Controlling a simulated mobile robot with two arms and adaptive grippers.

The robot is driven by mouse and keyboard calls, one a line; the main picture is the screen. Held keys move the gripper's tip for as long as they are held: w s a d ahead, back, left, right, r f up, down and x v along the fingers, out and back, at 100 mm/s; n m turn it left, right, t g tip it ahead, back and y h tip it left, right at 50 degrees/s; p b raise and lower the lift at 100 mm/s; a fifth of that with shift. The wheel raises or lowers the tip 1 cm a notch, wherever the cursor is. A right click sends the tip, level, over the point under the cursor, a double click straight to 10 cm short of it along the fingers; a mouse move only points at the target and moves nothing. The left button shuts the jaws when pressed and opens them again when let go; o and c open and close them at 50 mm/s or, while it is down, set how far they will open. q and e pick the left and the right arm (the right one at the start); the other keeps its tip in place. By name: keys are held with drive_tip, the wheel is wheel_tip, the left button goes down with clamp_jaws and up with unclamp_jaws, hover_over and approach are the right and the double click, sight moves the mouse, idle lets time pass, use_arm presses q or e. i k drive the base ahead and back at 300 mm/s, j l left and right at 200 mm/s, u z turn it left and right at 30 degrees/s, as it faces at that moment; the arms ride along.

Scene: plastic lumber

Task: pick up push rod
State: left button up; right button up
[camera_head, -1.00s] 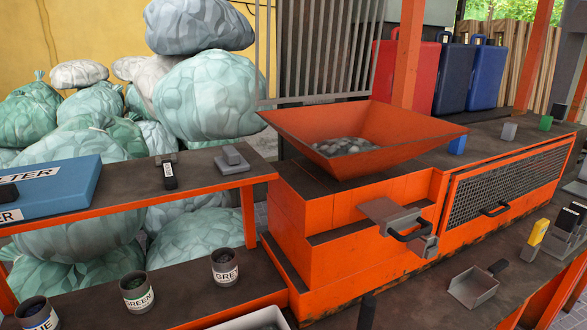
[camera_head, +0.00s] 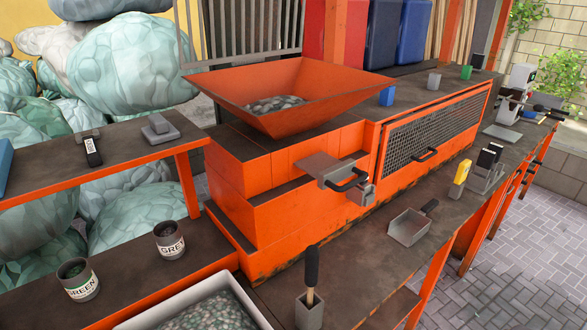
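A rod with a black handle (camera_head: 311,266), which looks like the push rod, stands nearly upright in a small grey holder (camera_head: 309,312) at the bottom centre of the head view. Its wooden-coloured lower part goes down into the holder, so its lower end is hidden. Neither of my grippers is in view.
The orange machine with its hopper (camera_head: 290,125) of grey flakes stands behind the rod. A white tray of flakes (camera_head: 215,310) is to the rod's left. A grey scoop (camera_head: 408,227) lies to its right. Labelled cups (camera_head: 169,240) stand at left. Dark bench surface surrounds the holder.

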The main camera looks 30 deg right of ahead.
sight(312, 252)
drive_tip(key=z, duration=1.15)
